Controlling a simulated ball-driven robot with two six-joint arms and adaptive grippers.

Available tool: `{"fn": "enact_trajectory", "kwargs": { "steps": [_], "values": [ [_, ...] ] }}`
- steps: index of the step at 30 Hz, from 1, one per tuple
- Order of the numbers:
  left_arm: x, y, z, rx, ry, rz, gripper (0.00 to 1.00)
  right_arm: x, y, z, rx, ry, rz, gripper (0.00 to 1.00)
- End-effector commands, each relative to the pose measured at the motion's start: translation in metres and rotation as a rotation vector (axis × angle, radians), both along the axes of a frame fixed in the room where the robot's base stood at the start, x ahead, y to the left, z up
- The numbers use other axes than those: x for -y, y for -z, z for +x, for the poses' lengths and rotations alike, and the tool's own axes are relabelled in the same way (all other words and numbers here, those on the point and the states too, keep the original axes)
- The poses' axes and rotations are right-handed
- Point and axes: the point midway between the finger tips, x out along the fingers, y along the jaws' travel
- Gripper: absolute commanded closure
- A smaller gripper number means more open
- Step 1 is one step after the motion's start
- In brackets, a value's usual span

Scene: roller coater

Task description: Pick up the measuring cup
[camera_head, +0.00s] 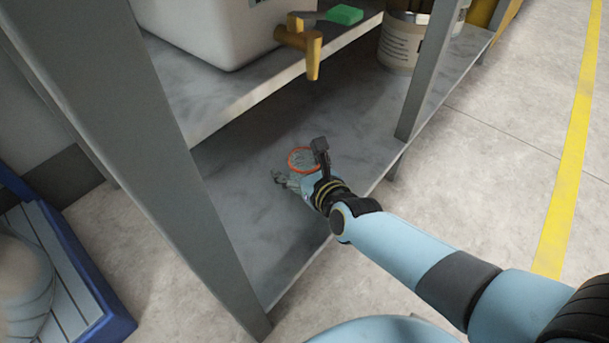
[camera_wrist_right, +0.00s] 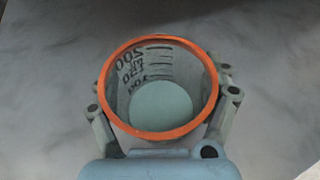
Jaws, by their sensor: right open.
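The measuring cup (camera_head: 301,159) has an orange rim and stands on the lower grey shelf (camera_head: 250,230). In the right wrist view the measuring cup (camera_wrist_right: 160,104) is clear-walled, upright, and shows dark volume marks inside. My right gripper (camera_head: 291,180) is open and low at the cup, partly hiding it in the head view. In the right wrist view the right gripper (camera_wrist_right: 164,100) has one grey finger on each side of the cup. Whether the fingers touch its wall cannot be told. My left gripper is not in view.
A can (camera_head: 400,45) stands behind a grey post (camera_head: 425,80). A blue pallet (camera_head: 85,275) is on the floor.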

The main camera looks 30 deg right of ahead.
Motion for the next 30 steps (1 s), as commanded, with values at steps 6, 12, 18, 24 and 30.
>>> {"fn": "enact_trajectory", "kwargs": {
  "steps": [6,12,18,24,30],
  "values": [
    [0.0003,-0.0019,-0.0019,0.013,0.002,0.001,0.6,0.0002,0.0002,0.0018,0.0,0.0,0.0,0.18],
    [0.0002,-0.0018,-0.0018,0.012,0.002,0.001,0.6,0.0002,0.0002,0.0017,0.0,0.0,0.0,0.39],
    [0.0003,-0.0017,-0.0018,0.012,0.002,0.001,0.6,0.0002,0.0003,0.0015,0.0,0.0,0.0,0.65],
    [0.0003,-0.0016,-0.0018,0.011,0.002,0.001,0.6,0.0002,0.0004,0.0014,0.0,0.0,0.0,0.89],
    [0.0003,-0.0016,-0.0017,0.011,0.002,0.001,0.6,0.0001,0.0004,0.0013,0.0,0.0,0.0,0.95]
  ]
}}
